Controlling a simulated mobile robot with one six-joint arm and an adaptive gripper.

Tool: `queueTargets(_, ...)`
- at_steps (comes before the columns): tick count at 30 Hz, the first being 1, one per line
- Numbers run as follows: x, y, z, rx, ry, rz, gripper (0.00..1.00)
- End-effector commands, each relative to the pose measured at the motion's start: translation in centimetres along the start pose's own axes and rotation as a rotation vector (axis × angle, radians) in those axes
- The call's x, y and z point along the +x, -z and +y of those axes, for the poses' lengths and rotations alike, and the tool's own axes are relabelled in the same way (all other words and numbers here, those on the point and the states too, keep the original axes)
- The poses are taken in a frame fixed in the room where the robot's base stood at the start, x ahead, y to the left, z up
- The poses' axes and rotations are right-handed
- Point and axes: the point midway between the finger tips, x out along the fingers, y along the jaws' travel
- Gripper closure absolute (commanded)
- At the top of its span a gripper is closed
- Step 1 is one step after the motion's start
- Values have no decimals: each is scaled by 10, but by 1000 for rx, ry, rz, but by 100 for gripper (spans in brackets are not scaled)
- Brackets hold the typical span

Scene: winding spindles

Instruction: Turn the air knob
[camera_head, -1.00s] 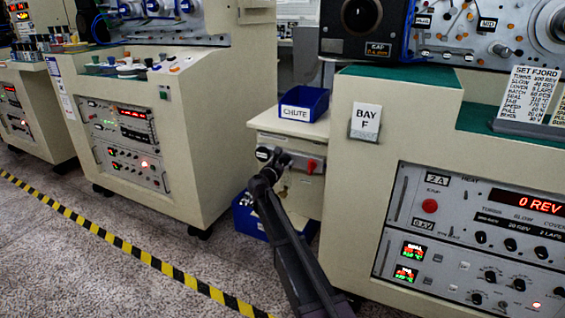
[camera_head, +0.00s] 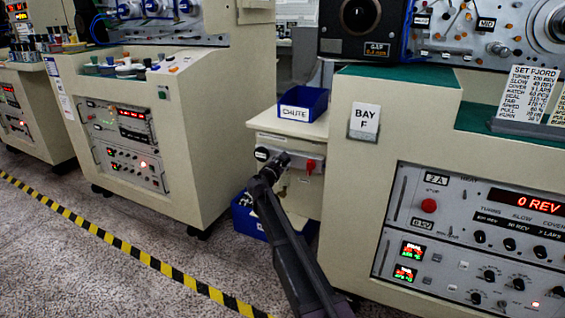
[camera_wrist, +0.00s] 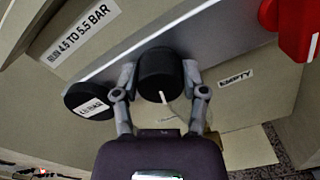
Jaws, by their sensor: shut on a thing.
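The air knob (camera_wrist: 160,72) is a round black knob with a white pointer mark, on a grey strip of the small cabinet. In the wrist view my gripper (camera_wrist: 160,84) has one finger on each side of it and is shut on it. In the head view my gripper (camera_head: 284,159) reaches the cabinet front and hides the knob. A dark round gauge (camera_wrist: 90,101) sits to the left of the knob. A label (camera_wrist: 82,31) reading 4.5 to 5.5 BAR is above the gauge.
A red handle (camera_wrist: 296,28) is right of the knob; it also shows in the head view (camera_head: 314,165). A blue CHUTE bin (camera_head: 303,103) stands on the cabinet. Another blue bin (camera_head: 246,218) is on the floor below. The Bay F machine (camera_head: 350,190) stands close on the right.

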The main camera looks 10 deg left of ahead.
Motion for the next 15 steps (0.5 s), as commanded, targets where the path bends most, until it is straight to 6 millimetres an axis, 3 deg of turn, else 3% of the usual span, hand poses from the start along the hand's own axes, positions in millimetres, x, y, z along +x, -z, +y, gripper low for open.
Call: queueTargets(15, 1, 1, 0, 390, -3, 2, 92)
